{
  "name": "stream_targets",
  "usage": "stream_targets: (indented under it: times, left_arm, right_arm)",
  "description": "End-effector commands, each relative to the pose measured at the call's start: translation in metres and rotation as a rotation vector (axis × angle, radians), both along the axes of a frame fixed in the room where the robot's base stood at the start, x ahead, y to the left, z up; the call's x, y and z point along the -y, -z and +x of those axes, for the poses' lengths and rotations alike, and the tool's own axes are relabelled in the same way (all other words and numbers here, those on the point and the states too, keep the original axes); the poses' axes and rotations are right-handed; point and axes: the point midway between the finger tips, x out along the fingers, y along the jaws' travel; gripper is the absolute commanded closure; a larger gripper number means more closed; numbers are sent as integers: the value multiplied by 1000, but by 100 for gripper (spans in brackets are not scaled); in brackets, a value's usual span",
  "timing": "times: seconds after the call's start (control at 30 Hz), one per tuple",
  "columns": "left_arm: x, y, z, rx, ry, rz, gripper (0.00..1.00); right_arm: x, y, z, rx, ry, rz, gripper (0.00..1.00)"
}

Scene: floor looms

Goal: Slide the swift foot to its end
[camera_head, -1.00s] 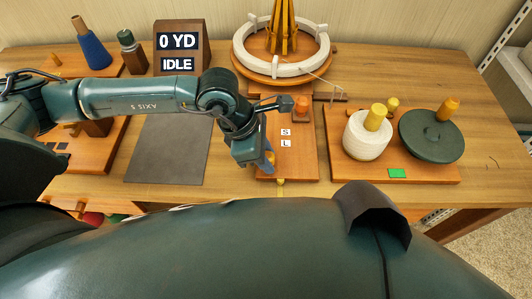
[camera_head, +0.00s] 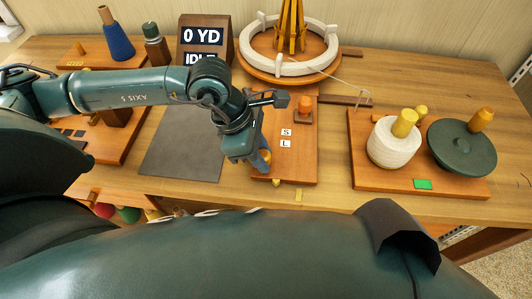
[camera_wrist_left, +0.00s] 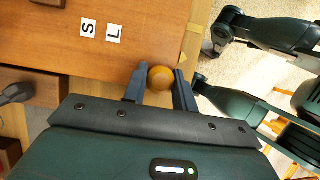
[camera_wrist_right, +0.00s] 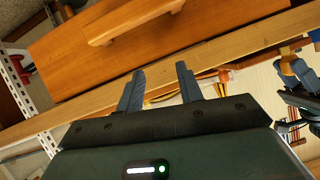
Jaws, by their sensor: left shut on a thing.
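The swift (camera_head: 290,42) stands at the back of the table, with a white yarn ring around its wooden ribs. In front of it lies a wooden board (camera_head: 300,165) with S and L labels and an orange peg (camera_head: 304,104). My left gripper (camera_head: 263,160) is at the board's front left, shut on a round orange knob (camera_wrist_left: 160,77). The knob sits between both fingers in the left wrist view, close to the board's edge. I cannot tell which part is the foot. My right gripper (camera_wrist_right: 160,72) is open and empty in its wrist view, outside the head view.
A sign (camera_head: 207,45) reading "0 YD" stands at the back left. A grey mat (camera_head: 180,165) lies left of the S/L board.

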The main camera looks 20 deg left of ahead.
Motion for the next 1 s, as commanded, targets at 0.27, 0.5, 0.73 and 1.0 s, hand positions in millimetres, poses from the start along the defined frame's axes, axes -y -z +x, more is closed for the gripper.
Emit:
stream_targets:
  times: [0.27, 0.5, 0.73, 1.0]
  left_arm:
    - [-3, 0, 0, -2, -4, 9, 55]
    - [-2, 0, 0, -2, -2, 7, 51]
    - [-9, -16, -1, 2, -5, 7, 51]
    - [-31, -71, -7, 3, -5, 8, 51]
  right_arm:
    - [0, 2, -2, -6, -1, -1, 64]
    - [0, 3, -2, -8, -1, -1, 64]
    - [0, 3, -2, -9, -1, -2, 64]
    - [-1, 3, -3, -13, -2, -2, 64]
